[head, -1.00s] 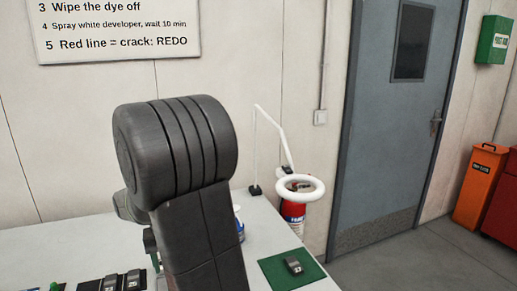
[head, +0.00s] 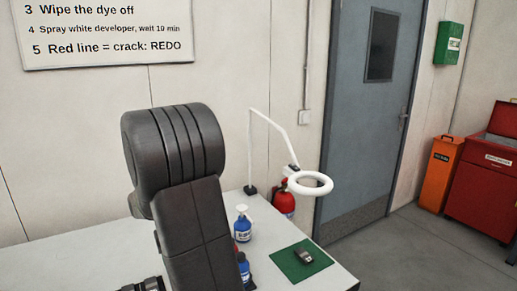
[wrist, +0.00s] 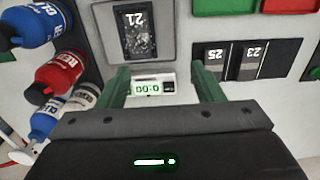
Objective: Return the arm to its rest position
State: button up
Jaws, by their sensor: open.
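My dark grey arm (head: 195,225) stands bent in the middle of the head view, in front of the white bench (head: 90,255). My gripper (wrist: 163,80) shows in the wrist view with its two green fingers apart. A small white timer (wrist: 150,86) reading 0:00 shows between the fingers in that view; I see no finger closed on it. A plate marked 21 (wrist: 136,32) lies on a grey pad beyond the fingertips. In the head view the gripper is not clearly visible.
Red (wrist: 58,75) and blue (wrist: 35,22) bottles stand left of the fingers. Plates 25 (wrist: 215,60) and 23 (wrist: 254,60) sit in a dark holder at right. A ring lamp (head: 310,183) and green mat (head: 300,261) with a dark part are on the bench's right.

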jog(key=shift+w+d+f+b, duration=0.15)
jog(key=shift+f+b, duration=0.15)
jog(key=shift+f, duration=0.25)
jog(key=shift+s+d+f+b, duration=0.1)
jog(key=shift+f+b, duration=0.2)
jog(key=shift+f, duration=0.25)
